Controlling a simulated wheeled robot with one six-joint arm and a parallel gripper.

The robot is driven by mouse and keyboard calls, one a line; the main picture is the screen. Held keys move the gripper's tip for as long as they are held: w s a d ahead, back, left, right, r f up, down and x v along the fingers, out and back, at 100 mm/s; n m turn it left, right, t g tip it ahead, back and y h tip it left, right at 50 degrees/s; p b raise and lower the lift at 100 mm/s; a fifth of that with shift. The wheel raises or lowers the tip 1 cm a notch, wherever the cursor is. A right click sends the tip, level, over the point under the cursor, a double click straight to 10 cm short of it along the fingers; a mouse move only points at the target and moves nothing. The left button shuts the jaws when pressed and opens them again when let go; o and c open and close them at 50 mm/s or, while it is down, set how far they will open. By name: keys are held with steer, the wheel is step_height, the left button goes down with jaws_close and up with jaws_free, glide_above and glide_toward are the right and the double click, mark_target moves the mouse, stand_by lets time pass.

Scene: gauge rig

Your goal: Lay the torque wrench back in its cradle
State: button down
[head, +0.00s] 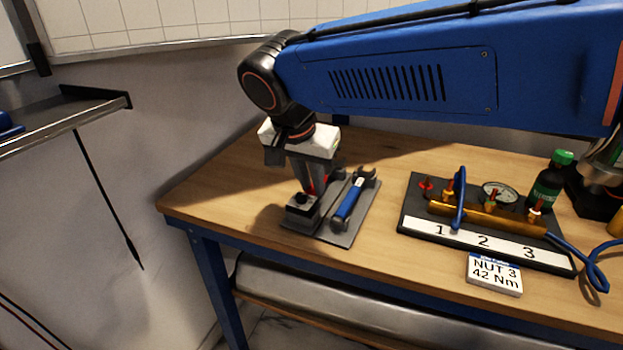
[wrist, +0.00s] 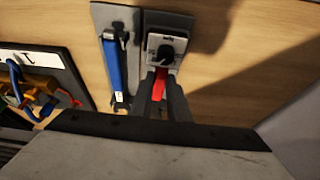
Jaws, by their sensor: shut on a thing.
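My gripper (head: 312,187) points down over the left part of the bench, its fingers closed on a red handle, which I take to be the torque wrench (wrist: 160,86). Most of the wrench is hidden by the fingers. Just beyond the fingertips is a grey block with a black top (head: 302,206), also seen in the wrist view (wrist: 167,46). The grey cradle base (head: 338,238) lies flat beneath. I cannot tell whether the wrench touches its rests. A blue-handled wrench (head: 348,199) lies beside it on the right, seen left in the wrist view (wrist: 114,62).
To the right a dark board (head: 409,205) carries brass fittings, a gauge (head: 498,194) and a blue hose. A card reading "NUT 3 42 Nm" (head: 494,274) is at the front edge. A dark bottle (head: 547,186) stands behind. Bare wood (head: 215,195) lies left of the cradle.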

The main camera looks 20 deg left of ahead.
steer(key=shift+f, duration=0.5)
stand_by(0.3)
steer(key=c, duration=1.6)
jaws_free()
steer(key=v, duration=1.7)
steer(key=shift+s+r, duration=0.1)
steer(key=shift+r, duration=0.15)
